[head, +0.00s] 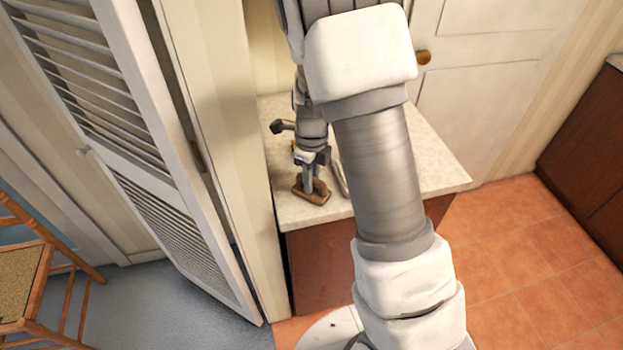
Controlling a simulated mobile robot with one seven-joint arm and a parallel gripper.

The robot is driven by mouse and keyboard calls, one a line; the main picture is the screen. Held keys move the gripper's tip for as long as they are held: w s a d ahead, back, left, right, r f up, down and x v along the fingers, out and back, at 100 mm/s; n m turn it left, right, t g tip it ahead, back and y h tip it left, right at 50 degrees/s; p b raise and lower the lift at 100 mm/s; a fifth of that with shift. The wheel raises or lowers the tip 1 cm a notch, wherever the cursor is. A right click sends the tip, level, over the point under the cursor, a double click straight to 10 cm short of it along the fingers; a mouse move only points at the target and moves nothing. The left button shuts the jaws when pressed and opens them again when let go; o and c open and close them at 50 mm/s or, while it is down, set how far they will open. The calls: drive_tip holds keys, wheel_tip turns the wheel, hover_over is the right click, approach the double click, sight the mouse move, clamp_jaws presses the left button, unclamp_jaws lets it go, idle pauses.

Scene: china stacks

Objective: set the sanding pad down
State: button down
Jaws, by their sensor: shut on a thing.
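The sanding pad (321,196) is a small brown block low over the left front part of the pale speckled counter (430,168). My gripper (309,184) points down and is shut on the top of the pad. The pad looks close to the counter surface, but I cannot tell whether it touches. My arm hides much of the counter's middle.
A pale, curved long object (340,176) lies just right of the gripper. A louvred door (150,150) and its wall edge stand close on the left. A wooden chair (30,275) is at far left. The counter's right part looks clear.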

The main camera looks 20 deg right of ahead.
drive_tip(key=shift+f, duration=0.1)
drive_tip(key=c, duration=0.7)
unclamp_jaws()
wheel_tip(320, 180, up, 12)
drive_tip(key=p, duration=0.1)
drive_tip(key=shift+s+r+n+t, duration=0.95)
drive_tip(key=shift+s+r+n, duration=1.5)
drive_tip(key=shift+s+n, duration=1.5)
drive_tip(key=shift+s+r+n+t, duration=0.9)
drive_tip(key=shift+s+r+n, duration=1.75)
drive_tip(key=shift+n, duration=2.4)
drive_tip(key=shift+s+r+n+t, duration=0.95)
drive_tip(key=shift+s+r+n, duration=1.25)
drive_tip(key=shift+s+n, duration=1.9)
drive_tip(key=shift+w+n, duration=0.4)
drive_tip(key=shift+w, duration=0.05)
